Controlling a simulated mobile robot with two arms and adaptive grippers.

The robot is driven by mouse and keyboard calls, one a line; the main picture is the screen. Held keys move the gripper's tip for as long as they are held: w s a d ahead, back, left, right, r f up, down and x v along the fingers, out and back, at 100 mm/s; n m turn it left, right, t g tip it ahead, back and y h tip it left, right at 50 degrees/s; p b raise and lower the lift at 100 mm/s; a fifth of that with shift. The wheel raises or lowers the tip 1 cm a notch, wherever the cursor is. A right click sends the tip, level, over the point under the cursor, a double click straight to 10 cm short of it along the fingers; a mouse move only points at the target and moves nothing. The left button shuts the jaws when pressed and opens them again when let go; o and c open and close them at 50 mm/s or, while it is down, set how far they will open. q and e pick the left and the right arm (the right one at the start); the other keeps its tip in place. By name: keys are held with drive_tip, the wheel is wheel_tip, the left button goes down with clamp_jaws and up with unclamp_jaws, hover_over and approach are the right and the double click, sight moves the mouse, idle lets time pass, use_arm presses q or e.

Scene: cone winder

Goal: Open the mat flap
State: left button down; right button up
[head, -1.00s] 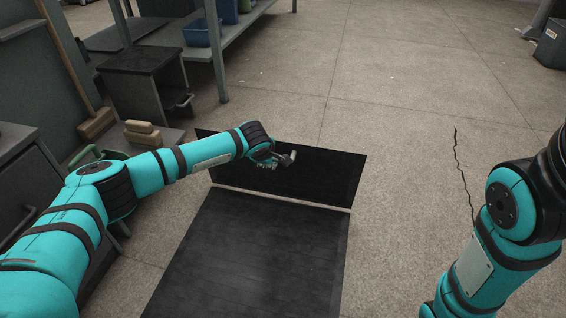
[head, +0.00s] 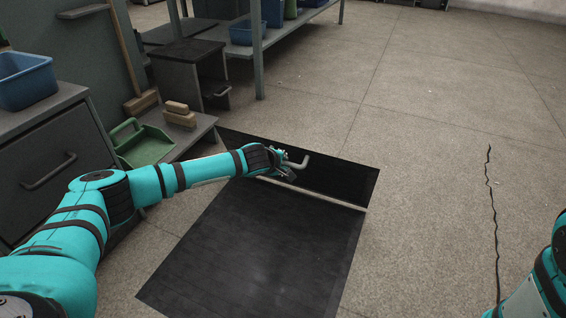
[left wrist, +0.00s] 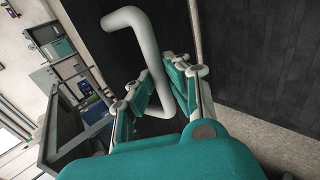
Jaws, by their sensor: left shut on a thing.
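The mat flap (head: 340,183) is a dark panel beyond the larger dark mat (head: 262,250), with a pale strip between them. I cannot tell its exact tilt. A pale grey bent handle (head: 300,162) is at the flap, and it shows large in the left wrist view (left wrist: 146,42). My left gripper (head: 284,163) is shut on the handle; its fingers lie on either side of the handle's lower part in the left wrist view (left wrist: 166,88). The gripper hides part of the flap. My right arm shows at the right edge, but its gripper is out of view.
A grey drawer cabinet (head: 62,165) with a blue bin (head: 26,80) stands at the left. A green scoop-like tray (head: 146,147) and tan blocks (head: 178,113) sit on a low shelf. A workbench (head: 258,60) is behind.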

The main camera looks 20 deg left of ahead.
use_arm(q)
drive_tip(key=c, duration=1.7)
unclamp_jaws()
drive_tip(key=shift+s+d+f, duration=0.2)
drive_tip(key=shift+d+f, duration=0.2)
drive_tip(key=shift+d, duration=0.2)
drive_tip(key=shift+o, duration=1)
drive_tip(key=shift+w+d+f, duration=0.1)
drive_tip(key=shift+w+f, duration=0.05)
drive_tip(key=shift+o, duration=1.1)
drive_tip(key=shift+a+r, duration=0.25)
drive_tip(key=shift+a, duration=0.1)
drive_tip(key=v, duration=1.2)
drive_tip(key=shift+w+d, duration=0.1)
